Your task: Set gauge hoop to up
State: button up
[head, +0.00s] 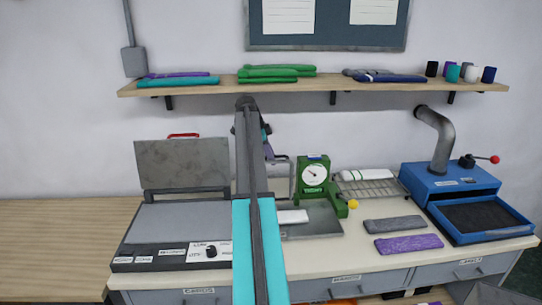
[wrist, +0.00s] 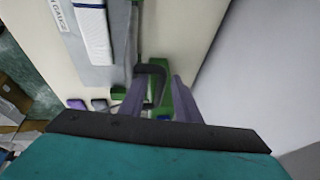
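The green gauge (head: 313,178) with a round white dial stands on a grey plate on the bench in the head view. A thin grey hoop (head: 291,176) shows at its left side, partly behind my arm. In the wrist view a dark hoop (wrist: 150,70) lies just ahead of my gripper (wrist: 160,84), beside green parts of the gauge (wrist: 183,102). My purple fingers are apart, with the hoop's near end around the gap between them. I cannot tell whether they touch it. In the head view my gripper (head: 271,152) is mostly hidden by my arm.
A grey press with a raised lid (head: 182,164) stands left of my arm. A wire rack (head: 370,187) and a blue machine (head: 450,187) are to the right. Grey (head: 393,224) and purple (head: 408,243) knitted pieces lie in front. A shelf (head: 330,88) runs above.

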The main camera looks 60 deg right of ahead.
jog(key=shift+r, duration=0.25)
jog(key=shift+b+v, duration=1.05)
jog(key=shift+v, duration=2.7)
jog(key=shift+s+f, duration=0.1)
jog(key=shift+s, duration=0.05)
